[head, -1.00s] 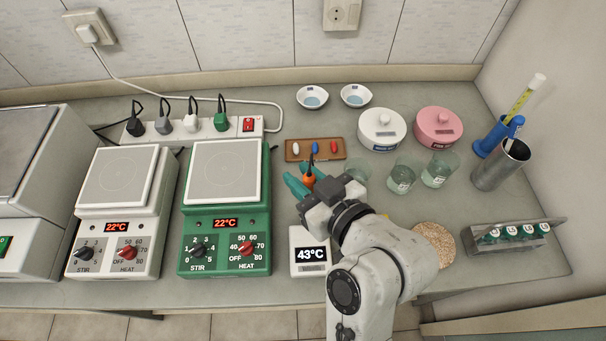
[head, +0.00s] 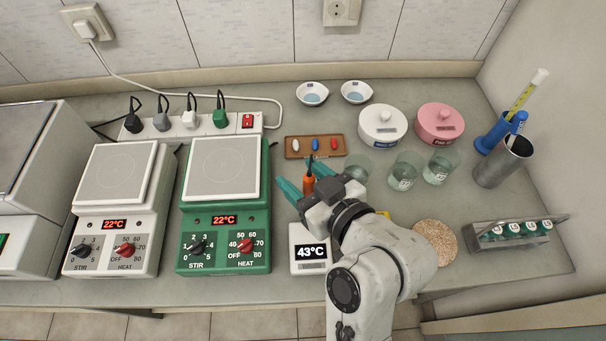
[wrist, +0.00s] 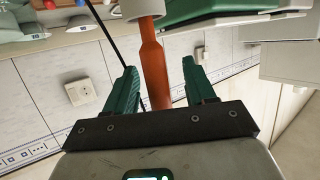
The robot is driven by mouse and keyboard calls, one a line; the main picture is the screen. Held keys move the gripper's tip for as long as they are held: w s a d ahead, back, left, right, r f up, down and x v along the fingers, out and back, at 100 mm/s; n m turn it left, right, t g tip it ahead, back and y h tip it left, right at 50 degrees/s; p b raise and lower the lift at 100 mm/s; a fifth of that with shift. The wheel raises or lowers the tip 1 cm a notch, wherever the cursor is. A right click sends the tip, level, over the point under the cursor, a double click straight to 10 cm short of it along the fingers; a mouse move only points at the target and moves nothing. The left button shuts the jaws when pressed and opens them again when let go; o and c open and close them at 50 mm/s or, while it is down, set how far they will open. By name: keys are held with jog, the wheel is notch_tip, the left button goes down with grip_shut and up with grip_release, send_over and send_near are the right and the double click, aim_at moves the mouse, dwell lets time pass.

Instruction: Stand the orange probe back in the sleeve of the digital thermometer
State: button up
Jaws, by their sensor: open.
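The digital thermometer (head: 310,254) is a white unit reading 43°C on the bench, left of my arm. The orange probe (head: 309,184) stands roughly upright behind its display, with a black lead at its top. My gripper (head: 303,183) is open, with its teal fingers on either side of the probe. In the wrist view the orange probe (wrist: 155,65) passes between the spread fingers, with gaps on both sides. One end of it meets a pale round collar (wrist: 143,8), which looks like the sleeve; its depth inside is hidden. The other end is hidden behind the gripper (wrist: 160,90).
The green hotplate (head: 223,225) stands close to the left. A brown tray (head: 292,155) with small coloured pieces lies behind the probe. Glass beakers (head: 404,171) stand to the right, and a cork mat (head: 434,243) lies right of my arm.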

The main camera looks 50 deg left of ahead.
jog(key=b+v, duration=0.1)
jog(key=v, duration=0.9)
jog(key=shift+d, duration=0.35)
jog(key=shift+r, duration=0.1)
jog(key=w+d+f+m+h, duration=0.1)
jog(key=d+f, duration=0.1)
jog(key=d, duration=0.1)
jog(key=w+d+f+m+t+h, duration=0.1)
jog(key=d+f+m, duration=0.1)
jog(key=d+f, duration=0.1)
jog(key=d+f+m+t+h, duration=0.1)
jog(key=d+f, duration=0.2)
jog(key=shift+w, duration=0.4)
jog(key=s+d+f+m+h, duration=0.35)
jog(key=d+f+m, duration=0.2)
jog(key=d, duration=0.55)
jog(key=s+d+f+m+h, duration=0.2)
jog(key=d+f+m+h, duration=0.25)
jog(key=d+f, duration=0.4)
jog(key=s+d+f+m+g+h, duration=0.1)
jog(key=s+d+m+g+h, duration=0.1)
jog(key=s+d, duration=0.6)
jog(key=shift+d+f+m+g+h, duration=0.45)
jog(key=shift+d+h, duration=0.25)
jog(key=shift+d, duration=0.5)
